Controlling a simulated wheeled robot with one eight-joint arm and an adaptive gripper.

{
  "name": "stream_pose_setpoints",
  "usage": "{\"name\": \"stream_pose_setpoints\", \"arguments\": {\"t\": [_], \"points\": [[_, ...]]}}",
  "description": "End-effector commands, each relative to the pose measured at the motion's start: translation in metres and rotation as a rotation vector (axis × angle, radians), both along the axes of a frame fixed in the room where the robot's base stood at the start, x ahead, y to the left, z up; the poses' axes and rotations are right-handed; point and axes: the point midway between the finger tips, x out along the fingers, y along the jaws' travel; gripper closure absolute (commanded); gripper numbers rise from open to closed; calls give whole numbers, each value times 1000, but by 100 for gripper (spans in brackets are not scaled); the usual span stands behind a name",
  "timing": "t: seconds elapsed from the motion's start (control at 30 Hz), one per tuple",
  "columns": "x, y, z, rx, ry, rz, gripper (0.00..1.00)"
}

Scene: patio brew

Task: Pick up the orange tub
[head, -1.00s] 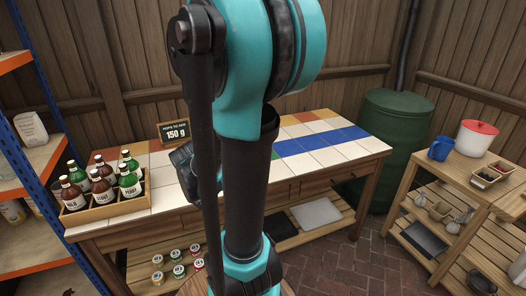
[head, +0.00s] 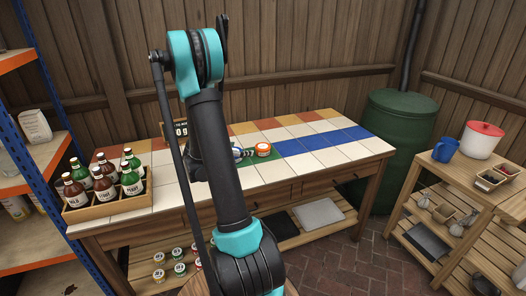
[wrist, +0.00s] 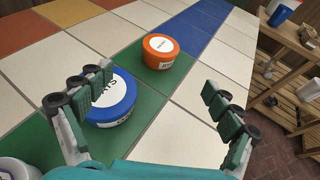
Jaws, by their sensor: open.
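The orange tub (head: 263,149) stands upright on the tiled table, on a green tile, with a white label on its lid. It also shows in the wrist view (wrist: 160,51), beyond my fingertips and between them. My gripper (wrist: 158,88) is open and empty. A blue tub (wrist: 108,100) with a white lid label stands nearer, beside and partly behind the left finger. In the head view my arm hides most of my gripper, which is left of the orange tub.
A white container (wrist: 18,168) shows at the lower left of the wrist view. A crate (head: 106,206) of several bottles stands on the table's left end. The display sign (head: 174,131) stands behind my arm. The tiles right of the orange tub are clear.

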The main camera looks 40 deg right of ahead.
Motion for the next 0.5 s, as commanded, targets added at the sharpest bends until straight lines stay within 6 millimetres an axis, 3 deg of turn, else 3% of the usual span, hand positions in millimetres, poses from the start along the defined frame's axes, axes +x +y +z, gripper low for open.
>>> {"name": "stream_pose_setpoints", "arguments": {"t": [0.5], "points": [[21,-87,-37,3,-4,-3,9]]}}
